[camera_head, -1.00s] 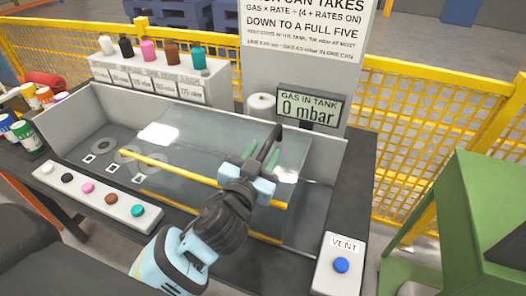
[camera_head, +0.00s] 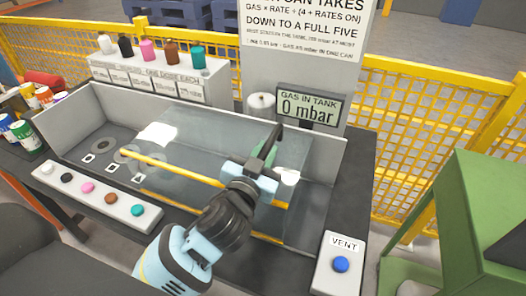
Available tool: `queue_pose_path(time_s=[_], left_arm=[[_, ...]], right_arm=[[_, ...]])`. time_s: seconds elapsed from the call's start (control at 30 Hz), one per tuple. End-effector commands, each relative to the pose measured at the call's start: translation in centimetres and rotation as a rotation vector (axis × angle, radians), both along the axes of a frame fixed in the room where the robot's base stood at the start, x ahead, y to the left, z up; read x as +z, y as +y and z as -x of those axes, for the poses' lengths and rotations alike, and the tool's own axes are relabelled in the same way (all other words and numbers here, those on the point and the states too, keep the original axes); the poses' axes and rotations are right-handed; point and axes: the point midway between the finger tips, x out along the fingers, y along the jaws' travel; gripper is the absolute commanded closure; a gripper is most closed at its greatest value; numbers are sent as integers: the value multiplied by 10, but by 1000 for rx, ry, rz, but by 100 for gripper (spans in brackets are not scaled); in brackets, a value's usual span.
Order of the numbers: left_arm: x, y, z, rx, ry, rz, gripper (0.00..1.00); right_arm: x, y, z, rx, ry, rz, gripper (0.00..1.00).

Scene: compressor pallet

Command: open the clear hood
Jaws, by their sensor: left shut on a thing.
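The clear hood (camera_head: 215,150) is a see-through cover over the right and middle part of the grey-walled bay, with a yellow bar (camera_head: 180,171) along its front. It looks lowered over the bay. A dark handle bar (camera_head: 275,136) stands out at the hood's right part. My left gripper (camera_head: 261,158) comes in from the front and is shut on this dark handle, its green pads against the bar's sides. The wrist hides part of the yellow bar. My right gripper is not in view.
A strip of coloured buttons (camera_head: 98,193) lies in front of the bay; a blue VENT button (camera_head: 341,264) stands at right. Behind are coloured bottles (camera_head: 148,51) and a "0 mbar" display (camera_head: 309,106). Paint-like jars (camera_head: 26,136) are at left, green machinery (camera_head: 475,220) at right.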

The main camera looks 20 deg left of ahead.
Motion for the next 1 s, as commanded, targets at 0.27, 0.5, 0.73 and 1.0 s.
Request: queue_pose_path(time_s=[0.27, 0.5, 0.73, 1.0], left_arm=[[-1, -36, 1, -5, 1, 2, 100], [-1, -44, 2, -5, 1, -3, 100], [-1, -44, 2, -5, 2, -2, 77], [0, -43, 2, -3, 1, -2, 62]], right_arm=[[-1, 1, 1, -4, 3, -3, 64], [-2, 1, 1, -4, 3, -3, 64], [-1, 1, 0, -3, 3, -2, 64], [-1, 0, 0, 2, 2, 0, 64]])
